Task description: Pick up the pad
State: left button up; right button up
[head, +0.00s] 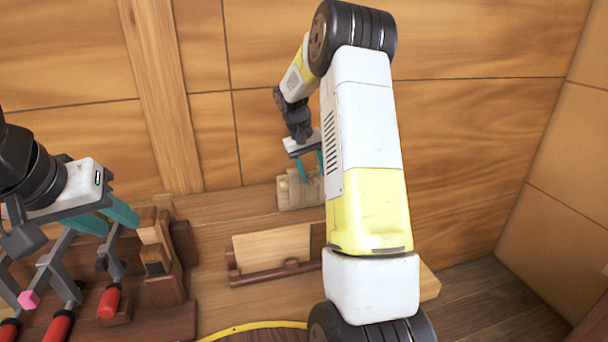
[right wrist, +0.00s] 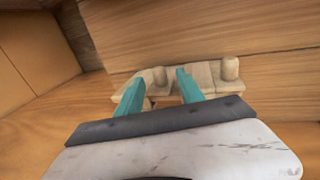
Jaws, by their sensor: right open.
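No object is clearly marked as the pad. A pale wooden block with rounded pegs (head: 287,194) stands by the back wall, and it also shows in the right wrist view (right wrist: 207,75). My right gripper (head: 311,168) is open, its teal fingers pointing at this block; in the right wrist view the fingertips (right wrist: 158,76) overlap its front. Contact cannot be told, and nothing is clearly held. My left gripper (head: 118,220) is at the left, above the clamps; its teal fingers are seen from the side, so its opening is unclear.
A light rectangular board (head: 272,247) leans in a dark wooden holder (head: 262,276) at the middle. Several clamps with red handles (head: 109,301) stand in a wooden rack at the left. A yellow curved strip (head: 250,327) lies in front. My right arm hides the bench's right part.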

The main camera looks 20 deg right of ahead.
aim_at(315, 178)
jog(key=x, duration=0.3)
jog(key=shift+f, duration=0.4)
grip_shut()
jog(key=shift+s+r, duration=0.1)
jog(key=shift+r, duration=0.05)
